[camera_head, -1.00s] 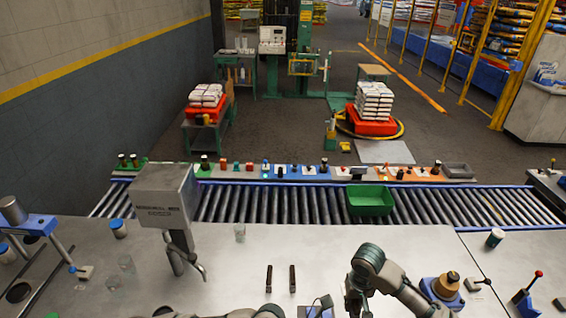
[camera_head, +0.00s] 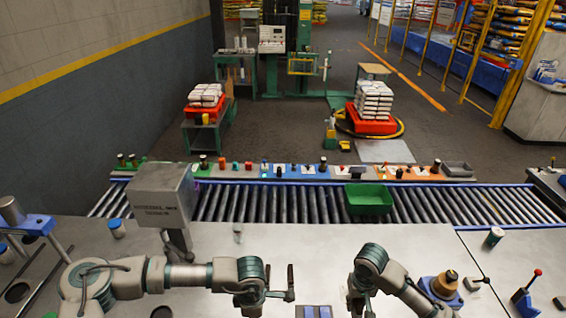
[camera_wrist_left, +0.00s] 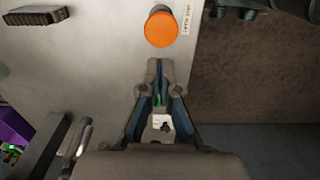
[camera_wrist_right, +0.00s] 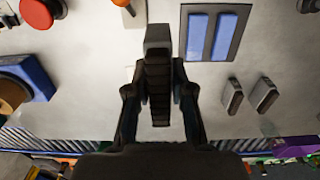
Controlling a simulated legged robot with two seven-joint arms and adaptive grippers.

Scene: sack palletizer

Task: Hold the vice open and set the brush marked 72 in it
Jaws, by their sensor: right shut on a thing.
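My right gripper (camera_wrist_right: 158,92) is shut on a dark ribbed block (camera_wrist_right: 157,72), perhaps a brush; no number is legible on it. In the head view this gripper (camera_head: 360,300) is low, right of centre. The likely vice, two blue jaws on a dark plate (camera_wrist_right: 211,36), lies beside the held block; it also shows at the bottom of the head view (camera_head: 318,311). My left gripper (camera_wrist_left: 160,72) looks shut and empty, its tips just short of an orange round knob (camera_wrist_left: 161,28). In the head view the left gripper (camera_head: 278,296) is left of the vice.
A blue-based fixture with a tan knob (camera_head: 446,284) stands right of my right arm. A green bin (camera_head: 369,199) sits on the roller conveyor behind. A grey labelled box (camera_head: 160,195) stands left.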

